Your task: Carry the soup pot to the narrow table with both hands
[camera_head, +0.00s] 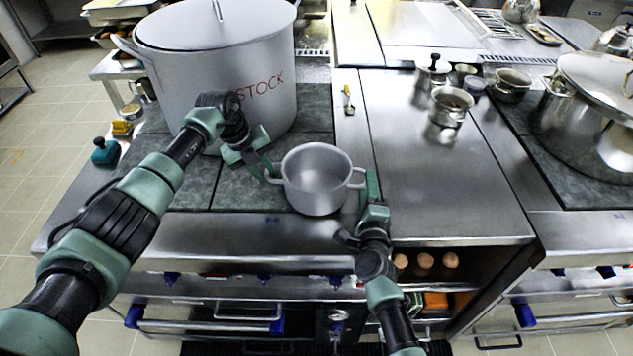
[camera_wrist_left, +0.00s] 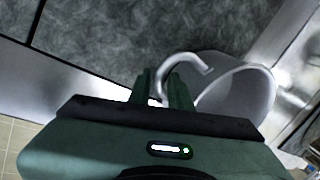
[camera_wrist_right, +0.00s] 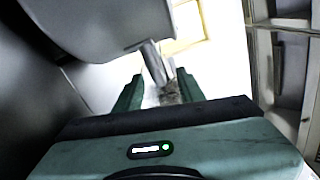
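The soup pot (camera_head: 316,181) is a small grey metal pot with two side handles, upright at the front of the dark cooktop; whether its base touches is unclear. My left gripper (camera_head: 268,172) is at its left handle. In the left wrist view the fingers (camera_wrist_left: 165,88) are close together on that curved handle (camera_wrist_left: 187,60). My right gripper (camera_head: 368,188) is at the right handle. In the right wrist view its fingers (camera_wrist_right: 157,92) are apart, with the handle (camera_wrist_right: 154,62) between their tips. I cannot identify the narrow table for certain.
A large pot marked STOCK (camera_head: 225,75) stands close behind and left of the soup pot. The steel counter (camera_head: 440,190) to the right is clear in front, with small metal pots (camera_head: 450,105) further back. Another large pot (camera_head: 592,110) stands at far right. Eggs (camera_head: 425,260) sit on a shelf below.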

